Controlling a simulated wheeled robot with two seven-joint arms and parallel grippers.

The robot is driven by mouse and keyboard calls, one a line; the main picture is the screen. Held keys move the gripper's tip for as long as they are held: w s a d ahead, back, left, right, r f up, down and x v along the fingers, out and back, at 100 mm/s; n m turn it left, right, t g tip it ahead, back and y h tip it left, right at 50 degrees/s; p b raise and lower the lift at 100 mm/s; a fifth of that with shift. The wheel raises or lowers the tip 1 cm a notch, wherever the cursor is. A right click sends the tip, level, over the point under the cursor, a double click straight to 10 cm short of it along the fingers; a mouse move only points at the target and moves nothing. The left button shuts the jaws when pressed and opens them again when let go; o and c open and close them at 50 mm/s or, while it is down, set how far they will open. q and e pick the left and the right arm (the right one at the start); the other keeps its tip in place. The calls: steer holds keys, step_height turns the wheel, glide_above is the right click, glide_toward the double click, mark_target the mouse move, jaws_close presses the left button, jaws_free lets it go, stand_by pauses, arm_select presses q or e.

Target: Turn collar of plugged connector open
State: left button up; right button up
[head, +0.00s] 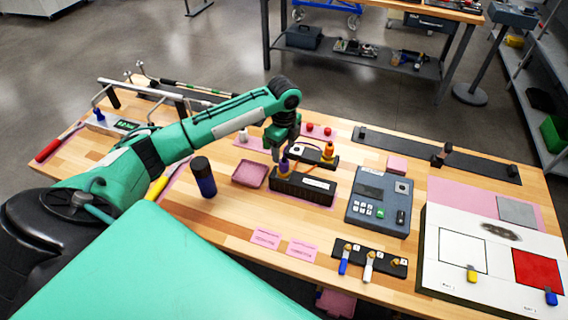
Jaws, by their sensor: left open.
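A black box (303,190) stands near the middle of the wooden table, with a purple connector piece (284,166) upright on its left end. A second black block (313,154) behind it bears an orange-yellow connector piece (328,151). An orange cable (312,171) runs between the two. My left gripper (283,158) points down just above the purple piece, its jaws open; its fingers partly hide that area, and I cannot tell whether they touch it. I cannot make out which way any collar is turned. My right gripper is not in view.
Bare table lies between.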

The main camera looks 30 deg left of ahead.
mark_target(284, 161)
arm_select(q)
step_height(284, 161, down, 8)
steer(key=p, duration=0.2)
steer(key=shift+r+p, duration=0.2)
steer(key=shift+p, duration=0.1)
steer(key=shift+f, duration=0.7)
steer(key=c, duration=1)
